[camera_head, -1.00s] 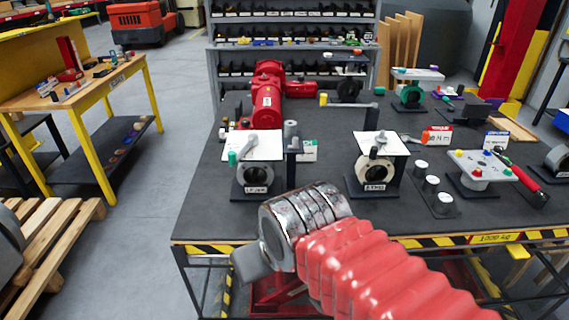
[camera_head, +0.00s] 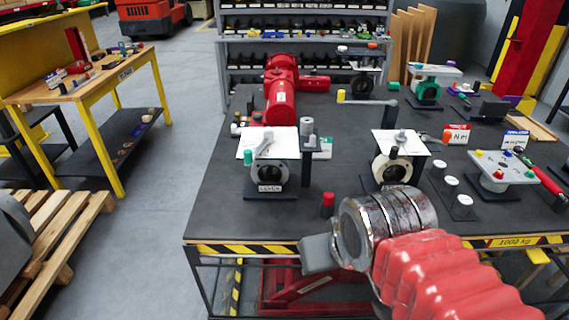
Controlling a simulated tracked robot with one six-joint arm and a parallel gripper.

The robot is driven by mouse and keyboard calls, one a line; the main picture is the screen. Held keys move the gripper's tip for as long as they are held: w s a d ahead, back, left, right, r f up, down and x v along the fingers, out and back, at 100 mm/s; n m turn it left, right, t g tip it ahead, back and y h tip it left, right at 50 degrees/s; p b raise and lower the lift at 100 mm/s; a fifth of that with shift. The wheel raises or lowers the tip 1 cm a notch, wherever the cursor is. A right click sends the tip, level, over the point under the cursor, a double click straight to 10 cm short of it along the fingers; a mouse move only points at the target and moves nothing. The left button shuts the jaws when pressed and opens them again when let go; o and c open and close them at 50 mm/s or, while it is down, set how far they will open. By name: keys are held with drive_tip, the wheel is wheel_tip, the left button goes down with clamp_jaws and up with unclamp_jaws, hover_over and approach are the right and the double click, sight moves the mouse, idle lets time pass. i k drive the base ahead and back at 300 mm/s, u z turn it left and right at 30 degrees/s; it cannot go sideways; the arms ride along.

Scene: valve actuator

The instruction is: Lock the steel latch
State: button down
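I cannot tell for sure which part is the steel latch. Two valve-like fixtures with white plates stand near the table's front edge. The left fixture (camera_head: 270,172) has a grey lever with a teal knob (camera_head: 248,157) and a label too small to read. The right fixture (camera_head: 391,170) has a small grey metal handle (camera_head: 400,137) on its plate; my arm hides its base. My gripper (camera_head: 318,254) shows as a grey end beyond the metal wrist and red bellows, at the table's front edge. It is below both fixtures in the picture and appears apart from them. Its fingers cannot be made out.
The dark table (camera_head: 222,213) has a striped front edge. A red-topped post (camera_head: 327,205) stands between the fixtures, near my wrist. White-topped cylinders (camera_head: 451,186) and a button panel (camera_head: 503,167) are at right. A red valve body (camera_head: 280,92) and a long grey lever (camera_head: 366,101) stand behind.

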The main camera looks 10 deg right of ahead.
sight(312, 142)
drive_tip(key=k, duration=1.35)
drive_tip(key=u, duration=0.5)
drive_tip(key=i, duration=1.75)
drive_tip(key=z, duration=0.45)
